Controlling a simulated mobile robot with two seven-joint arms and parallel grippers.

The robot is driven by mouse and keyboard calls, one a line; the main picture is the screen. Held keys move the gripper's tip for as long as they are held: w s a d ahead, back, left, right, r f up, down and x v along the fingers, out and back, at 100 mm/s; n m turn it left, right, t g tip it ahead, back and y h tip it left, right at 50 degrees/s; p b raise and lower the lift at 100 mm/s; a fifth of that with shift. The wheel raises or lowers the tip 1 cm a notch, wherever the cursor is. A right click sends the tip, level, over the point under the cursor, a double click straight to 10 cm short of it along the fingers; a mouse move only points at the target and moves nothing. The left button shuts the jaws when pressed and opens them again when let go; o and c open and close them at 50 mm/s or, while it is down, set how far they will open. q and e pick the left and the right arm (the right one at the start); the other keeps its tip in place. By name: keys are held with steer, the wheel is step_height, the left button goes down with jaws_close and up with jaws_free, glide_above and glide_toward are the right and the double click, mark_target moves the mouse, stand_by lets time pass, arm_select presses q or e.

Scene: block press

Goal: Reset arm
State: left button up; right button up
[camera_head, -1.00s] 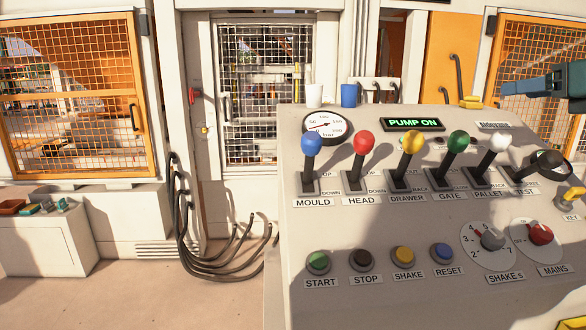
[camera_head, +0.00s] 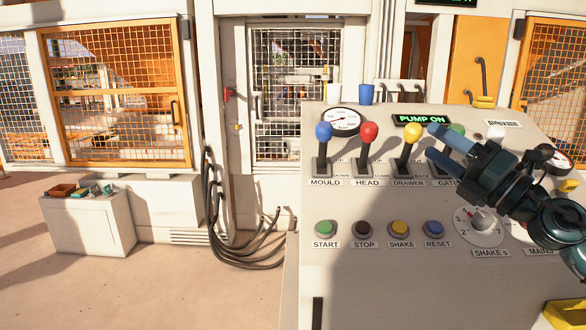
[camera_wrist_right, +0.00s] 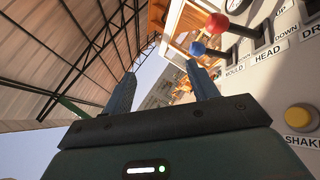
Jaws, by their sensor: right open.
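My right gripper (camera_head: 436,150) is in front of the control panel (camera_head: 280,310), at the right in the head view. Its two blue fingers are apart and empty. They point left, near the yellow-knobbed DRAWER lever (camera_head: 412,132), and the hand partly hides the GATE and PALLET levers. In the right wrist view the open fingers (camera_wrist_right: 163,90) show with nothing between them. The blue MOULD lever (camera_head: 324,132) and red HEAD lever (camera_head: 369,133) stand to the left, clear of the gripper. My left gripper is not in view.
START (camera_head: 325,229), STOP (camera_head: 363,229), SHAKE (camera_head: 400,228) and RESET (camera_head: 434,229) buttons line the lower panel. A blue cup (camera_head: 366,94) stands at the panel's back edge. A mesh gate (camera_head: 296,95) is behind.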

steer(key=s+f+m+g+h, duration=0.1)
steer(key=s+f+m+h, duration=0.2)
steer(key=f+m+h, duration=0.75)
steer(key=s+f+m+g+h, duration=0.1)
steer(key=s+f+m+h, duration=0.35)
steer(key=f+m, duration=1.1)
steer(key=s+a+f+m+g+y, duration=0.1)
steer(key=s+a+f+m+g, duration=0.25)
steer(key=s+f+g, duration=0.45)
steer(key=s+a+f+m+g+y, duration=0.15)
steer(key=s+a+f+g, duration=0.25)
steer(key=s+f, duration=0.8)
arm_select(q)
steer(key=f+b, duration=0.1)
steer(key=b, duration=0.1)
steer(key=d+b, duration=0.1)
steer(key=b, duration=0.2)
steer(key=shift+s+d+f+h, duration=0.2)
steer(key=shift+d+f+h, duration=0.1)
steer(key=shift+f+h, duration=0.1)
arm_select(e)
steer(key=w+a+f+n+t+y, duration=0.1)
steer(key=w+a+f+t+y, duration=0.2)
steer(key=a+f+t, duration=0.3)
step_height(320, 180, down, 4)
steer(key=shift+w+a+r+t, duration=0.1)
steer(key=shift+w+a+t, duration=0.2)
steer(key=shift+a, duration=0.2)
